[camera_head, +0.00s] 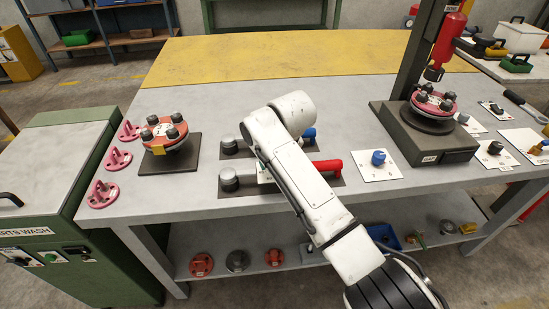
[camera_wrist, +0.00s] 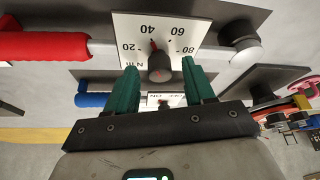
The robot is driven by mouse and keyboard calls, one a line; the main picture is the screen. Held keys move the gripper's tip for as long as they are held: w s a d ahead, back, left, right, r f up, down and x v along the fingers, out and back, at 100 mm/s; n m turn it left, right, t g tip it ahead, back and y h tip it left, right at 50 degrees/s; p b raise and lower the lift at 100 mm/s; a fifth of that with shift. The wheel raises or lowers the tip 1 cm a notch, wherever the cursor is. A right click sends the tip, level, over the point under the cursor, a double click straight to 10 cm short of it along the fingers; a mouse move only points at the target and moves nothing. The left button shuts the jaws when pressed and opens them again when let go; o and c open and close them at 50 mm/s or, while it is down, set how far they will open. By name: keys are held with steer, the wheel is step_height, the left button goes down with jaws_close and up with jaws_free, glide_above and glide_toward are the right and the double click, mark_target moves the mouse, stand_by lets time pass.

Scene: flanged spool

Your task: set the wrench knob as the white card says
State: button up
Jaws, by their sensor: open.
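The wrench knob (camera_wrist: 160,66) is a dark round knob on a white dial plate (camera_wrist: 190,22) marked 20, 40, 60, 80 and Nm in the wrist view. Its red pointer line aims near the 40. My gripper (camera_wrist: 160,72) is open, with one green finger on each side of the knob; I cannot tell whether they touch it. In the head view my arm hides the knob and most of my gripper. The red-handled wrench (camera_head: 328,165) lies beside it. A small white card with red marks (camera_head: 163,129) is on the orange flanged spool (camera_head: 150,139); it is unreadable.
A blue-handled wrench (camera_head: 309,133) lies behind the red one. A blue knob on a white plate (camera_head: 378,158) stands right, near a press (camera_head: 430,145) holding a pink spool (camera_head: 421,99). Pink brackets (camera_head: 103,193) line the left edge. The yellow rear strip (camera_head: 270,60) is clear.

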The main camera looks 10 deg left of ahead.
steer(key=v, duration=1)
steer(key=shift+s+r, duration=0.15)
steer(key=shift+r, duration=0.15)
steer(key=shift+d, duration=0.15)
steer(key=s+d+f+m+g, duration=0.1)
steer(key=s+d+f+m, duration=0.3)
steer(key=s+d+f, duration=1.55)
steer(key=s+d+f+m+h, duration=0.1)
steer(key=s+d+f, duration=0.2)
steer(key=s+d, duration=0.4)
steer(key=s+d+f+m+g+h, duration=0.1)
steer(key=s+d, duration=0.6)
steer(key=s, duration=0.8)
steer(key=shift+s+f+m+g+h, duration=0.3)
steer(key=shift+f+m, duration=0.3)
steer(key=shift+f, duration=0.3)
